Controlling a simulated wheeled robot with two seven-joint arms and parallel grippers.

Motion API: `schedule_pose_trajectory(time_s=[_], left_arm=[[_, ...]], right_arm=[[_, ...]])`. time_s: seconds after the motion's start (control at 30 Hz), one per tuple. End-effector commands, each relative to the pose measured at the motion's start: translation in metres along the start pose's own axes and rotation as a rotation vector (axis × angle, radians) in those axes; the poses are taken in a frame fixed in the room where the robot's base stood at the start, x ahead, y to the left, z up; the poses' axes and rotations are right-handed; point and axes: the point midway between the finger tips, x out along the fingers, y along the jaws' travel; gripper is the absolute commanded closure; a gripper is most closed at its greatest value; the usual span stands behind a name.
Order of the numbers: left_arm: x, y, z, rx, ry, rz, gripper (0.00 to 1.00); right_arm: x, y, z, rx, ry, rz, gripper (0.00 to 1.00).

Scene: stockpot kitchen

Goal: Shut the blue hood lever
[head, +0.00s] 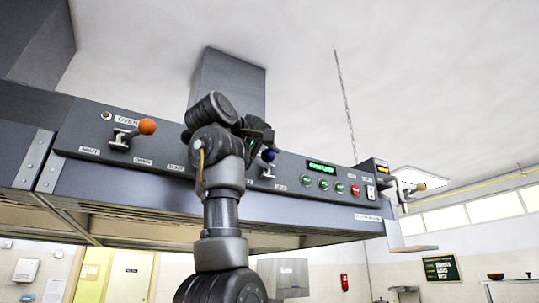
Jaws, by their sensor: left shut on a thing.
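The blue hood lever (268,155) is on the grey hood's front panel, right of the middle of the head view. Its round blue knob shows just right of my arm. The rest of the lever is mostly hidden, so its exact angle is hard to tell. My left gripper (264,143) is at the knob, seen partly from behind, shut on the lever. Its arm rises from the bottom and covers part of the panel. My right gripper is out of view.
An orange-knobbed lever (147,127) under an OVEN label sits left on the same panel (80,127). Several buttons and a green display (321,167) are to the right.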

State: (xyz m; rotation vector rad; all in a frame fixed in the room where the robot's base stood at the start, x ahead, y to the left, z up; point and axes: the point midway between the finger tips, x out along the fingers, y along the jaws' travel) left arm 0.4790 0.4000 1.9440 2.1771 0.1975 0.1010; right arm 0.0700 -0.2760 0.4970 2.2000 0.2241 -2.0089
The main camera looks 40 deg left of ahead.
Motion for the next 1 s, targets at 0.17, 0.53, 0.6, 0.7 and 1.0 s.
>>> schedule_pose_trajectory(time_s=[0.17, 0.53, 0.6, 0.7, 1.0], left_arm=[[-0.002, 0.0, -0.004, -0.004, 0.009, 0.005, 1.0], [0.0, 0.001, -0.001, -0.001, 0.001, 0.003, 0.48], [0.0, 0.001, 0.0, -0.001, 0.001, 0.003, 0.48], [-0.007, -0.001, 0.0, -0.001, 0.001, 0.003, 0.48], [-0.062, -0.005, -0.001, -0.003, 0.005, 0.004, 0.48]], right_arm=[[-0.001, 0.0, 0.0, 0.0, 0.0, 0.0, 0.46], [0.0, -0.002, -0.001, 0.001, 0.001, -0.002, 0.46], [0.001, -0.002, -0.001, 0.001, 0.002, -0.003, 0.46], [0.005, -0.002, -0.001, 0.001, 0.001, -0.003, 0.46], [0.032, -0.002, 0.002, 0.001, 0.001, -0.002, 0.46]])
